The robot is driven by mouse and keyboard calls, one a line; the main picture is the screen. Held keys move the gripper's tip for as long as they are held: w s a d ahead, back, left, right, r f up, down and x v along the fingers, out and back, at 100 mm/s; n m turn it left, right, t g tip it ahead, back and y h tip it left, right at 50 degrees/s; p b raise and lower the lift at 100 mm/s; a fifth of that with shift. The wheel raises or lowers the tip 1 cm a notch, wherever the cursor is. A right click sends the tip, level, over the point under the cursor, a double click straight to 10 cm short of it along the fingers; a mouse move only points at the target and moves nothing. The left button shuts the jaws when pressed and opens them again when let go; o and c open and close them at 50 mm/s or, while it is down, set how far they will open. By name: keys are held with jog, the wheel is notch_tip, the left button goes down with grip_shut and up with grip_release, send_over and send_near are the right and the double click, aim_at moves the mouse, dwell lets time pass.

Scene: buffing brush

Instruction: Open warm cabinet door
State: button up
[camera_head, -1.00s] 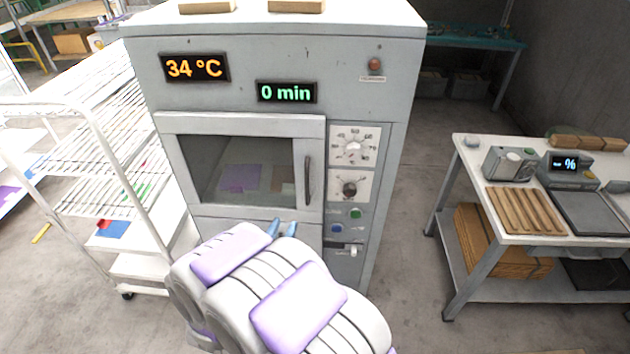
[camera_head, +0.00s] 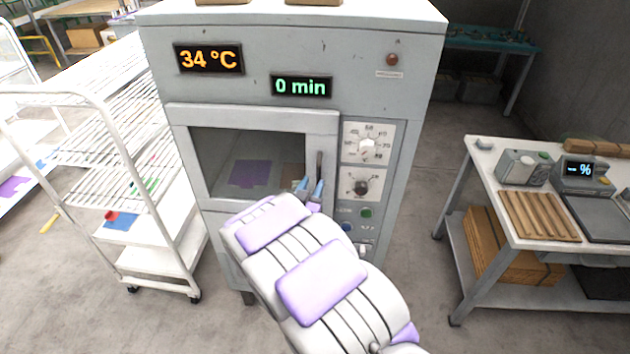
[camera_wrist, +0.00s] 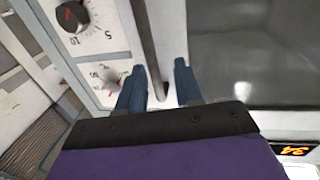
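The warm cabinet (camera_head: 300,50) stands in front of me, with lit displays of 34 °C and 0 min. Its windowed door (camera_head: 255,118) is shut. The dark vertical door handle (camera_head: 319,172) is on the door's right side; it also shows in the wrist view (camera_wrist: 148,50). My gripper (camera_head: 311,187) is at the lower part of the handle. Its blue fingertips are apart, and in the wrist view the gripper (camera_wrist: 160,85) has the handle's end between or just beyond the fingers. I cannot tell whether they touch it.
Dials (camera_head: 366,150) and buttons are right of the door. A white wire rack cart (camera_head: 110,165) stands close on the left. A workbench (camera_head: 485,180) with a scale and wooden slats stands on the right. Floor between cabinet and bench is clear.

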aim_at(317, 180)
jog(key=shift+w+d+r, duration=0.1)
jog(key=shift+w+d, duration=0.4)
jog(key=shift+w, duration=0.35)
jog(key=shift+w+d, duration=0.5)
jog(key=shift+w, duration=0.3)
jog(key=shift+a, duration=0.4)
jog(key=shift+c, duration=1)
jog(key=shift+d, duration=0.25)
grip_shut()
jog(key=shift+a, duration=0.1)
